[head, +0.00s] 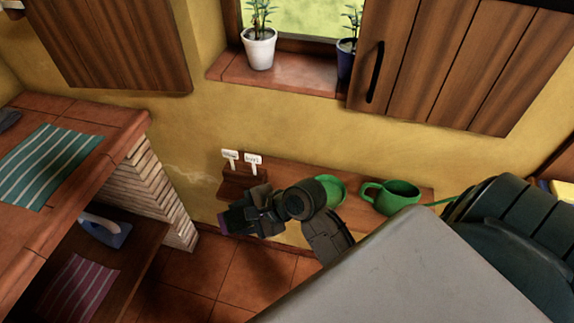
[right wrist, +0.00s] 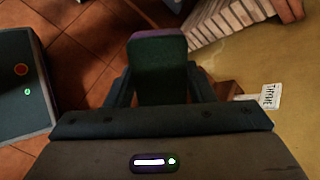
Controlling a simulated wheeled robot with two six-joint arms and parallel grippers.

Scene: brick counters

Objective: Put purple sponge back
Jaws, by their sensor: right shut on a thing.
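My right gripper (head: 236,215) is shut on the purple sponge (right wrist: 157,72). In the right wrist view the sponge stands out between the fingers, with a dark green face and a purple edge. In the head view only a purple edge of the sponge (head: 223,222) shows at the gripper's left end; the rest is hidden by the gripper. The gripper is beside the left end of a low wooden shelf (head: 350,212), close to a small wooden holder (head: 238,187) with two white labels. I cannot tell whether the sponge touches anything else. My left gripper is not in view.
A tiled brick counter (head: 110,125) with a striped green cloth (head: 45,160) is at left. Wooden cabinet doors (head: 460,60) overhang at upper right.

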